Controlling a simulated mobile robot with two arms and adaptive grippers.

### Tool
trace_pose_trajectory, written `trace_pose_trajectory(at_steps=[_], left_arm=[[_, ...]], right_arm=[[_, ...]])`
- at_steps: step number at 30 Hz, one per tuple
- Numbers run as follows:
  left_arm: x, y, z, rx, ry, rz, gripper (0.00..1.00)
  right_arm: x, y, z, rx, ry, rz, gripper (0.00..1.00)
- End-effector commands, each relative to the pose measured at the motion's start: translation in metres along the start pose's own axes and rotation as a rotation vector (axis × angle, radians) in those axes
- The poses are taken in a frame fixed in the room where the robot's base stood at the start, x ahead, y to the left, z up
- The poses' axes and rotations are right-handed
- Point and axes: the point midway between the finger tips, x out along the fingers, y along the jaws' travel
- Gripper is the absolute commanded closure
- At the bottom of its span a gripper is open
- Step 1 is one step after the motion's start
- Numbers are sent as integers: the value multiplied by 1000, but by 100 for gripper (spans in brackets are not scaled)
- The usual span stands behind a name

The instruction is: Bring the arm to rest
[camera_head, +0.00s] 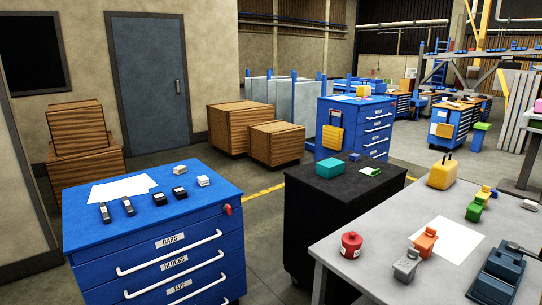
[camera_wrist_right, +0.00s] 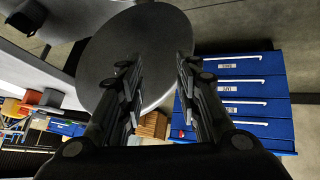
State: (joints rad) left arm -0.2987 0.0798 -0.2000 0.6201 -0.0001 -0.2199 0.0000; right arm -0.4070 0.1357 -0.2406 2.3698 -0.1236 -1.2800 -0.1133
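My right gripper (camera_wrist_right: 160,68) shows in the right wrist view. Its two dark fingers stand apart with a clear gap and nothing held between them. A large dark grey disc is behind the fingers; I cannot tell what it is. Neither arm nor gripper shows in the head view, and my left gripper is in no view.
A blue drawer cabinet (camera_head: 160,240) stands front left; blue drawers (camera_wrist_right: 240,85) also show in the wrist view. A black cabinet (camera_head: 330,215) is at centre, a grey table (camera_head: 355,250) at right. Wooden crates (camera_head: 235,128) stand behind. Floor shows between the cabinets.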

Motion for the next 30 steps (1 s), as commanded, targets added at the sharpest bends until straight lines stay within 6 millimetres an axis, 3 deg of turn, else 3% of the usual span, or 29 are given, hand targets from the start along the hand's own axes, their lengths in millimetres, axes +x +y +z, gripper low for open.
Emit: trace_pose_trajectory(at_steps=[3,9,20,26,30], left_arm=[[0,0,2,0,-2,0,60],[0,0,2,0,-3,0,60],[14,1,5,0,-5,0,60],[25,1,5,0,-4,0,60],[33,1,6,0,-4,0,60]], right_arm=[[-16,-5,51,98,-152,-41,69],[-51,-14,118,229,-375,-89,69],[44,-34,165,216,-400,-99,69],[111,-55,219,209,-430,-108,69],[154,-72,268,204,-453,-115,69]])
